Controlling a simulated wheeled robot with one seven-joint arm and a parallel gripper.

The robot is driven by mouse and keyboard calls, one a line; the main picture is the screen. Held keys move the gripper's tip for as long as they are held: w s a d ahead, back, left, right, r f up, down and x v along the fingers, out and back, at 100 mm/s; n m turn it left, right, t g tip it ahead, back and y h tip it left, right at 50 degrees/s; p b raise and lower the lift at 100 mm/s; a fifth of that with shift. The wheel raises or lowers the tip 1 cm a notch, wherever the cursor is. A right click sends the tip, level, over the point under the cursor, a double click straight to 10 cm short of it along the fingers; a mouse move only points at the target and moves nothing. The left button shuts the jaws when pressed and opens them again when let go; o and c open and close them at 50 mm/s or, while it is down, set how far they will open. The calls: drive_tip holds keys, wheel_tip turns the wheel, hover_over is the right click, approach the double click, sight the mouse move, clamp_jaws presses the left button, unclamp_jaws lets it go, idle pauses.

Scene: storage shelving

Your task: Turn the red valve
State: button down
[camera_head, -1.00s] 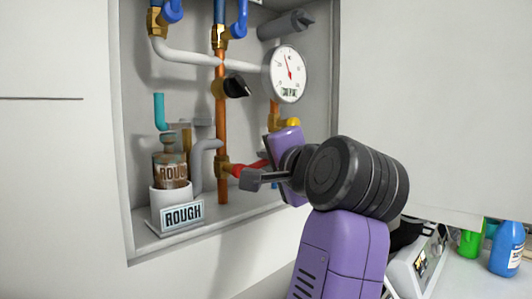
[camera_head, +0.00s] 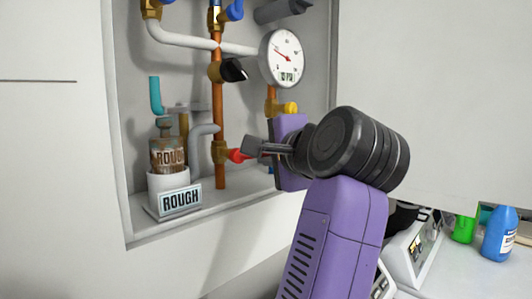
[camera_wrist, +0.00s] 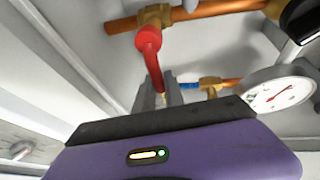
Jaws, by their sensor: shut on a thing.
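The red valve handle (camera_head: 237,155) sticks out to the right from a brass fitting (camera_head: 219,152) on the vertical copper pipe. In the wrist view the red handle (camera_wrist: 149,42) runs from its brass fitting (camera_wrist: 156,16) down to my gripper (camera_wrist: 160,94). My gripper (camera_head: 262,149) is at the handle's free end, with its fingers shut on it. The fingers and my purple wrist hide the handle's far end.
A black knob (camera_head: 234,69) is on the copper pipe above. A bottle in a white holder and a ROUGH sign (camera_head: 180,199) stand at lower left. The recess's side walls are close.

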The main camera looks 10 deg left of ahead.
drive_tip(key=c, duration=1.4)
unclamp_jaws()
drive_tip(key=shift+f, duration=0.1)
drive_tip(key=shift+c, duration=0.2)
drive_tip(key=b+v, duration=0.2)
drive_tip(key=v, duration=0.5)
drive_tip(key=shift+s+d+b, duration=0.25)
drive_tip(key=shift+s+b, duration=0.1)
